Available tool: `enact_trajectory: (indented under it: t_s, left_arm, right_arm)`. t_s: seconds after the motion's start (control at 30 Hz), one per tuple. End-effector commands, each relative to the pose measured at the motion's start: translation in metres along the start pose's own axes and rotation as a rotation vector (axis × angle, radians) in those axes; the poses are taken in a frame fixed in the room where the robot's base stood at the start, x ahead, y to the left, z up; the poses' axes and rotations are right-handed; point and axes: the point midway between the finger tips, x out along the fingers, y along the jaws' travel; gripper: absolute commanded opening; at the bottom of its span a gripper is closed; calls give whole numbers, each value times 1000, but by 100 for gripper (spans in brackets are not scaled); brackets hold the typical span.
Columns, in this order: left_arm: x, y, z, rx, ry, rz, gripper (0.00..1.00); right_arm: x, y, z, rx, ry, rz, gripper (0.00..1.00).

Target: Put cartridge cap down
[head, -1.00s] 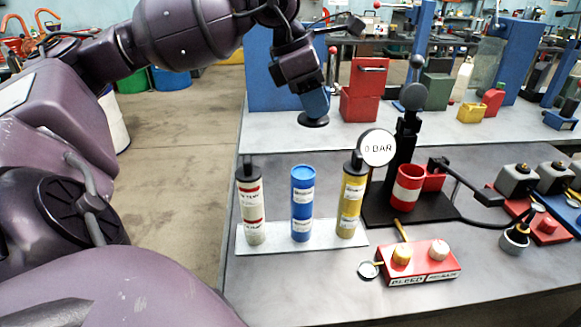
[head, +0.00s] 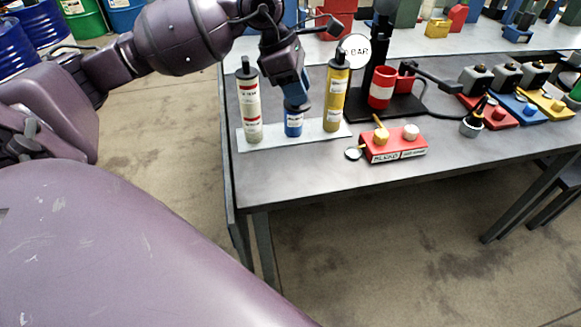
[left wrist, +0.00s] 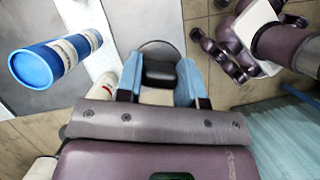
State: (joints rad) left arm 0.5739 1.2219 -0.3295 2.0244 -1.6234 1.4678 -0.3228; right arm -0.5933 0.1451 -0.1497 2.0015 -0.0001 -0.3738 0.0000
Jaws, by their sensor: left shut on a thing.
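My left gripper (head: 296,92) is shut on a black cap with a wide round rim (head: 297,106). In the left wrist view the cap (left wrist: 160,72) sits between the blue fingers. The blue cartridge (head: 293,124) stands upright in the white rack (head: 270,143). In the head view the gripper and cap cover its top. In the left wrist view the blue cartridge (left wrist: 55,60) is to the left, its blue end bare and apart from the cap. My right gripper cannot be made out.
A white-and-red cartridge (head: 249,105) and a yellow cartridge (head: 336,95) stand either side, both black-capped. A red cup (head: 381,88) on a black stand and a red bleed block (head: 394,145) are to the right. The table front (head: 300,180) is clear.

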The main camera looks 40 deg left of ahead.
Motion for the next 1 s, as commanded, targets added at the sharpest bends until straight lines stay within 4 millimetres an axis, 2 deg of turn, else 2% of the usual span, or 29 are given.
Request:
enact_trajectory:
  t_s: [0.17,0.8,1.0]
  left_arm:
    - [11,0,-5,26,0,-16,13]
    - [131,-1,-55,26,0,-16,13]
    - [145,0,-60,27,-1,-13,13]
  right_arm:
    - [-2,0,4,2,-8,1,43]
    - [4,-2,5,4,-5,-2,43]
    - [4,-2,5,2,-5,-2,43]
